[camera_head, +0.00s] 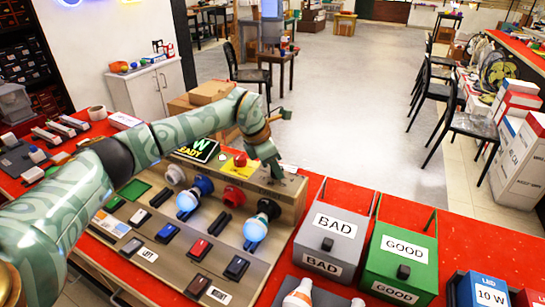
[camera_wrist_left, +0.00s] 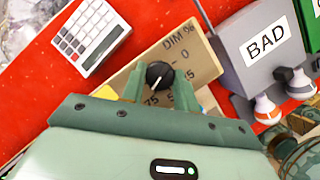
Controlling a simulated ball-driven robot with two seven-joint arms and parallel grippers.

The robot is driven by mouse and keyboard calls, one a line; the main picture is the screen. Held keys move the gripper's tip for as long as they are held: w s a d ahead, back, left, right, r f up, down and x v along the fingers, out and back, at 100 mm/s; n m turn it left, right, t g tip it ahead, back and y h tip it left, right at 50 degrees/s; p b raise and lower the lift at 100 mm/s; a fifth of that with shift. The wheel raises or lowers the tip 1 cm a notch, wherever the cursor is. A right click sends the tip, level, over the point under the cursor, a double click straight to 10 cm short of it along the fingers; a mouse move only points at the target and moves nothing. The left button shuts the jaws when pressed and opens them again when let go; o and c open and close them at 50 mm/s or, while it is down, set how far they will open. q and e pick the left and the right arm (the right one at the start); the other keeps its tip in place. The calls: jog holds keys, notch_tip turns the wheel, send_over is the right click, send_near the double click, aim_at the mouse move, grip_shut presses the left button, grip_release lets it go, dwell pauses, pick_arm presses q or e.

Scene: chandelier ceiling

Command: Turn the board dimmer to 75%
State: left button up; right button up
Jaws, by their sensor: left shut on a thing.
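The black dimmer knob (camera_wrist_left: 160,74) sits on a tan plate (camera_wrist_left: 200,62) marked "DIM %" in the left wrist view. A 0 is printed at its upper right, and 75 and other partly covered numbers lie below it. The knob's pointer is too small to read surely. My left gripper (camera_wrist_left: 160,82) is shut on the knob, one finger on each side. In the head view my left gripper (camera_head: 275,165) reaches down onto the back right of the wooden test board (camera_head: 275,225), hiding the knob. My right gripper is not in view.
Pale blue bulbs (camera_head: 255,229) stand in the board's sockets, above several rocker switches (camera_head: 198,250). A grey BAD bin (camera_head: 345,225) and green GOOD bin (camera_head: 425,250) stand to the right on the red table. A calculator (camera_wrist_left: 92,35) lies near the plate.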

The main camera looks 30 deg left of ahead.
pick_arm(q)
jog(key=n+p, duration=0.1)
jog(key=p, duration=0.1)
jog(key=n+t+y+p, duration=0.1)
jog(key=n+p, duration=0.1)
jog(key=shift+d+r, duration=0.1)
jog(key=shift+r, duration=0.2)
jog(key=shift+f+n+y+p, duration=0.2)
jog(key=shift+n+y+p, duration=0.1)
jog(key=shift+n+p, duration=0.65)
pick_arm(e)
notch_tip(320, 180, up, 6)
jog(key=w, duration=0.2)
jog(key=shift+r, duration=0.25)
pick_arm(q)
jog(key=o, duration=1)
jog(key=shift+s, duration=0.1)
jog(key=p+v, duration=0.3)
jog(key=v, duration=1.3)
jog(key=shift+r, duration=0.1)
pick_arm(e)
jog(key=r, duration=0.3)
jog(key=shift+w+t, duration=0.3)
pick_arm(q)
jog(key=shift+s, duration=0.1)
